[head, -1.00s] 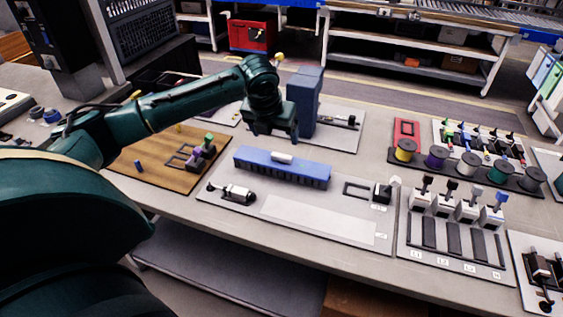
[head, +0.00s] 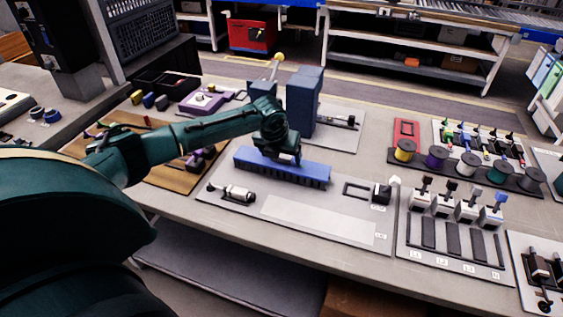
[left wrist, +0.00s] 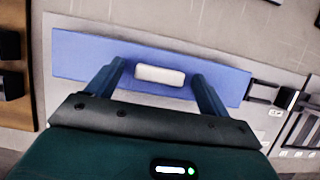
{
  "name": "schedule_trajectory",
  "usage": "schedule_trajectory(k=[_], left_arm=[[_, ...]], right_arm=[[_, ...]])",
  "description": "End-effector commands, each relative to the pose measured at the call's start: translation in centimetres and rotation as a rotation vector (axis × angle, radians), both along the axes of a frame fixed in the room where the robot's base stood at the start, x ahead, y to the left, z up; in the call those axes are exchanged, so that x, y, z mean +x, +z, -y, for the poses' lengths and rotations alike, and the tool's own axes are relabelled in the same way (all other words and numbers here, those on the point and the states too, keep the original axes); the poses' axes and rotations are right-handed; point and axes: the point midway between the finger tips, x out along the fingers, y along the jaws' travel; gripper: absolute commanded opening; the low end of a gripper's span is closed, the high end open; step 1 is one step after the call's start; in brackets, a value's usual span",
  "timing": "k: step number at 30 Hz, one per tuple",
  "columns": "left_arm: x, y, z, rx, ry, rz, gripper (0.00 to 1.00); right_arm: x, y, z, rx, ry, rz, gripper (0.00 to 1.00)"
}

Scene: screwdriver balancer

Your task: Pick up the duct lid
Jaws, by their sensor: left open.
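The duct lid is a long blue bar (head: 310,169) with a white handle block on its middle, lying on a light grey board. In the left wrist view the lid (left wrist: 220,80) runs across the picture, and its white handle (left wrist: 160,74) shows between my fingers. My left gripper (head: 285,160) is above the middle of the lid and hides the handle in the head view. In the left wrist view my left gripper (left wrist: 158,78) is open, with one finger on each side of the handle. I cannot tell how far the fingertips are above the lid. My right gripper is not in view.
A tall blue-grey block (head: 303,103) stands just behind the lid. A small cylindrical fixture (head: 236,193) is at the board's front left, and a black frame (head: 356,190) is to the right. Spools (head: 437,157) stand further right. The board's front strip is clear.

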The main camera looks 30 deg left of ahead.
Motion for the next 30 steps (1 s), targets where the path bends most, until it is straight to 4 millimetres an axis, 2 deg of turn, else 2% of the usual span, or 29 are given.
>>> schedule_trajectory(k=[2,5,25,30], left_arm=[[-0.01,0.01,0.01,0.000,0.000,0.000,0.80],[-0.01,0.01,0.01,0.000,0.000,0.000,0.73],[-0.01,0.06,0.00,0.000,0.001,0.000,0.19],[0.01,0.10,0.00,0.000,0.001,0.001,0.17]], right_arm=[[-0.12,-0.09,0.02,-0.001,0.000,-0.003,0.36],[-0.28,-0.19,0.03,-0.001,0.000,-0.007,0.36],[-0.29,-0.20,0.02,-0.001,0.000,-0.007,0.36],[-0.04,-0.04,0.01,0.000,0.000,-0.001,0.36]])
